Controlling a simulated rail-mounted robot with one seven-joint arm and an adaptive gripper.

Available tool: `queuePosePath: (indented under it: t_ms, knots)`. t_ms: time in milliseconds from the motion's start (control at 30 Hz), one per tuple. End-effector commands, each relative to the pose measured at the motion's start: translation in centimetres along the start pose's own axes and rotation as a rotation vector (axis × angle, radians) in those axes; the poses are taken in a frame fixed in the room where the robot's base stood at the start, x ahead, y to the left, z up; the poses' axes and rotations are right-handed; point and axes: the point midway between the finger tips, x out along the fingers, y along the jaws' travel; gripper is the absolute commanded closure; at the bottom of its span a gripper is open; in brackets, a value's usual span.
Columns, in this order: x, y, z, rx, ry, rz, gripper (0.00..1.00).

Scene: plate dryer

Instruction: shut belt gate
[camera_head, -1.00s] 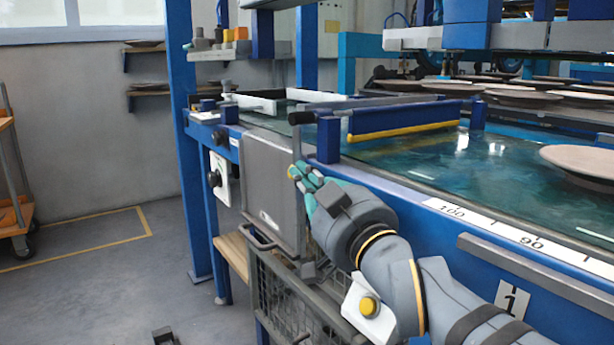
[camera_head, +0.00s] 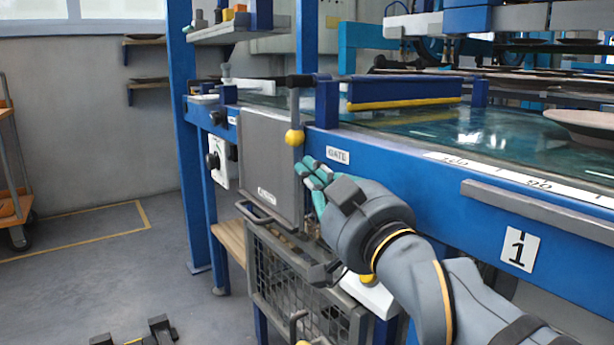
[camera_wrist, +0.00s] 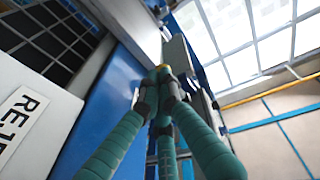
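The gate is a blue bar (camera_head: 405,92) with a yellow lower edge, set across the belt (camera_head: 440,125) between blue posts. Its yellow edge lies close to the belt surface; any small gap is unclear. A lever (camera_head: 294,105) hangs down at the near side and ends in a yellow knob (camera_head: 294,137). A "GATE" label (camera_head: 338,155) is beside it. My gripper (camera_head: 311,172), with teal fingers, is just below the knob and appears apart from it. In the wrist view my fingers (camera_wrist: 161,75) converge, with a small yellow patch at their tips. Nothing is visibly held.
A grey panel (camera_head: 268,165) stands left of my gripper, above a wire basket (camera_head: 300,280). The blue frame with the number 1 plate (camera_head: 519,249) runs along the right. Plates (camera_head: 585,124) lie on the belt. Floor at the left is mostly free.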

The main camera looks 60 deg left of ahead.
Motion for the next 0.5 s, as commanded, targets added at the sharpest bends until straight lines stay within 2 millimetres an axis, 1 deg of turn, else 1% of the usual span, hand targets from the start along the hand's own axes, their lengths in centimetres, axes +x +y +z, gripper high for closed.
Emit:
queuePosePath:
  t_ms: [33,200,333,500]
  knots:
    - [-0.6,-0.2,1.1,0.000,0.002,-0.001,1.00]
    - [-1.9,-0.6,2.0,-0.001,0.001,-0.003,1.00]
    - [-2.4,-0.7,2.2,0.001,0.001,-0.003,1.00]
    - [-2.5,-0.7,2.2,0.000,0.000,-0.003,1.00]
